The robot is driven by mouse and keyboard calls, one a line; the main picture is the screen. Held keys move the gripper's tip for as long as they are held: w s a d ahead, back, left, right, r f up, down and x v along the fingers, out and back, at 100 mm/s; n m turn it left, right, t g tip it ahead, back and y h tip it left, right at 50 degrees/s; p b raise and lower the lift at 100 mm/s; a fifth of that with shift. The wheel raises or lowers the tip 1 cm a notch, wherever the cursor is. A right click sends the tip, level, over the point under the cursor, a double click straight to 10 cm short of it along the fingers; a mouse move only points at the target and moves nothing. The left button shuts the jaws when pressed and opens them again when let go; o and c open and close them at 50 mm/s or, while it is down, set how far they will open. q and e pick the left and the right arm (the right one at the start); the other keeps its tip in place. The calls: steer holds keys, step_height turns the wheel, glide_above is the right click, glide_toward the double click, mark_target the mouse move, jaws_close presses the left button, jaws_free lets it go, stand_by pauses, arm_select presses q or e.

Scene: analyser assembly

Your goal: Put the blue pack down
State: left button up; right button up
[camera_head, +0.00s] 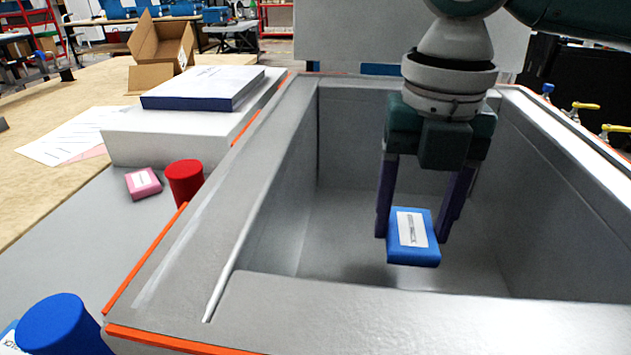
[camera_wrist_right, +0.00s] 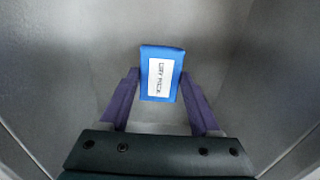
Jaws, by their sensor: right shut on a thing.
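The blue pack (camera_head: 412,251) is a small blue box with a white printed label on top. My right gripper (camera_head: 411,232) is shut on it, one purple finger on each side, and holds it inside the grey open bin (camera_head: 180,275), apparently above the floor. In the right wrist view the blue pack (camera_wrist_right: 162,92) sits between the fingertips of my right gripper (camera_wrist_right: 160,90), with grey floor and walls around it. My left gripper is not in view.
A red cylinder (camera_head: 184,183) and a pink pack (camera_head: 143,183) stand left of the bin. A blue cylinder (camera_head: 62,325) is at the lower left. A white box (camera_head: 165,140) bears a flat white-and-blue box (camera_head: 205,88). The bin's walls surround the right gripper.

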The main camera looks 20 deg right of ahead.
mark_target(412, 227)
step_height(412, 227, down, 4)
steer(key=shift+f+b, duration=0.15)
steer(key=shift+b, duration=0.4)
steer(key=shift+f, duration=0.1)
steer(key=o, duration=1.4)
steer(key=shift+c, duration=0.2)
step_height(412, 227, up, 11)
steer(key=p, duration=0.2)
steer(key=shift+w+f+p, duration=0.1)
steer(key=shift+p, duration=0.2)
steer(key=shift+r, duration=0.65)
